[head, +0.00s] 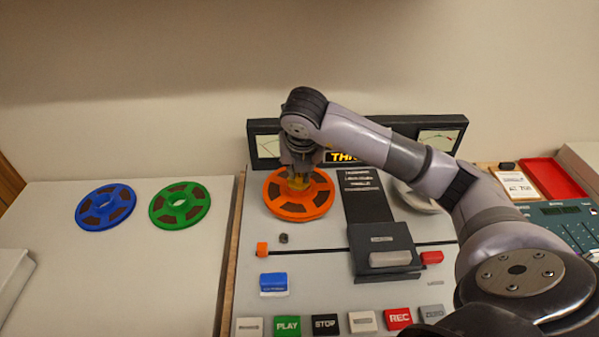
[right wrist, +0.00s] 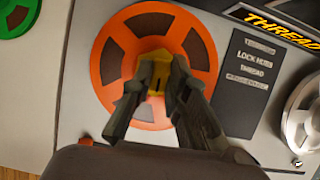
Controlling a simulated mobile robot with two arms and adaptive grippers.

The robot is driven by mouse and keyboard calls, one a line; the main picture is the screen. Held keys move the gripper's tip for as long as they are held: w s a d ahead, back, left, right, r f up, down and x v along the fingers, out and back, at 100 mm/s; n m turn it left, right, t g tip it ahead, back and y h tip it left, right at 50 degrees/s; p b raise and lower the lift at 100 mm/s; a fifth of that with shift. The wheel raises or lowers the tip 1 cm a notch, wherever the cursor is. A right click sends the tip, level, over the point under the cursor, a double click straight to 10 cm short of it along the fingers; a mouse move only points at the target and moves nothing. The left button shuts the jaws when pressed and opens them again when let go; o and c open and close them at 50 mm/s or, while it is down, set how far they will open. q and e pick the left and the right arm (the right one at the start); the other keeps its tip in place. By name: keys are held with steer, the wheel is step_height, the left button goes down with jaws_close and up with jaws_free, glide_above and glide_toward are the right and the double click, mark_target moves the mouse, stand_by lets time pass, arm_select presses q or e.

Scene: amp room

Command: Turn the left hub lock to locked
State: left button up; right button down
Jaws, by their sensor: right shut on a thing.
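An orange reel (head: 290,208) sits on the left hub of the tape machine, and it fills the middle of the right wrist view (right wrist: 108,65). The left hub lock (right wrist: 157,67) is a yellow knob at the reel's centre, mostly covered by the fingers. My right gripper (head: 298,180) comes down over the reel's centre and is shut on the knob; its two fingers (right wrist: 155,85) flank it in the right wrist view. The lock's turn position cannot be told. My left gripper is in neither view.
A silver reel (head: 418,197) sits on the right hub, partly behind my arm. A blue reel (head: 106,207) and a green reel (head: 180,203) lie on the left counter. A black head block (head: 384,246) and a row of buttons, such as PLAY (head: 287,327), are nearer.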

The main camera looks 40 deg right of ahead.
steer(key=shift+m, duration=0.3)
stand_by(0.4)
steer(key=c, duration=1.6)
jaws_free()
steer(key=shift+o, duration=0.2)
steer(key=v, duration=1.2)
steer(key=shift+w+a, duration=0.1)
steer(key=shift+a, duration=0.05)
